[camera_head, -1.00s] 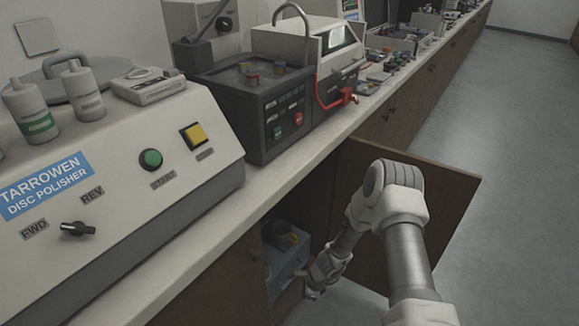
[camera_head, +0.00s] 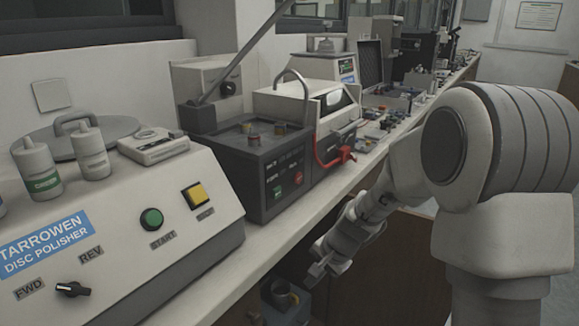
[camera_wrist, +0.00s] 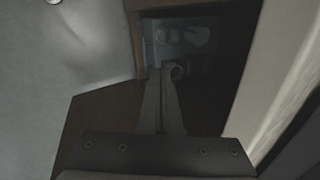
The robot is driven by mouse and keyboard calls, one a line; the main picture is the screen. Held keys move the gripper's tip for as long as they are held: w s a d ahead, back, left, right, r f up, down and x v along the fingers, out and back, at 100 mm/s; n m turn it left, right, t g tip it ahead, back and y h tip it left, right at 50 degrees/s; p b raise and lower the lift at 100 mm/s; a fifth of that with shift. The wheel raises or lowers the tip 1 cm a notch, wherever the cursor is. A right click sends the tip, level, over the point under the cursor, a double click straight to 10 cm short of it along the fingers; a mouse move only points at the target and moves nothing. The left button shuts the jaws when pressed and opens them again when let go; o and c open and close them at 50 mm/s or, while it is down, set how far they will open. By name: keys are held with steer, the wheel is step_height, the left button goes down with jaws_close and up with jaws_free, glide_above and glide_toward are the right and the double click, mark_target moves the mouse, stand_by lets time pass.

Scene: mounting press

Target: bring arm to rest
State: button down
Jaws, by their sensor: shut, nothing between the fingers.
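My gripper (camera_head: 316,272) is just in front of the bench edge, at the right of the disc polisher and below the dark mounting press unit. In the wrist view its two fingers (camera_wrist: 165,73) are together, with nothing held between them. My arm is raised and fills the right side of the head view, bent down toward the bench front. A blue-grey box (camera_head: 287,306) with a round dark opening on top shows below the gripper, inside the cupboard under the bench. It also shows dimly beyond the fingertips in the wrist view (camera_wrist: 185,48).
The disc polisher (camera_head: 120,235) stands at the left on the bench (camera_head: 262,240). Small items and machines line the bench farther back. The open cupboard door is largely hidden behind my arm.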

steer(key=s+d+r+n+t+h, duration=0.1)
steer(key=s+d+r+n, duration=0.15)
steer(key=s+r, duration=0.35)
steer(key=s+d+r+n+h, duration=0.1)
steer(key=s+r+n, duration=0.25)
steer(key=r, duration=0.45)
steer(key=s+d+r+n+t+h, duration=0.1)
steer(key=s+d+r, duration=0.2)
steer(key=s, duration=0.4)
steer(key=s+d+r+n+t+h, duration=0.1)
steer(key=s+d+r, duration=0.15)
steer(key=s, duration=0.35)
step_height(320, 180, up, 20)
steer(key=p, duration=2)
steer(key=shift+s+a+r+n, duration=0.15)
steer(key=shift+s+r+n, duration=0.15)
steer(key=shift+s, duration=0.15)
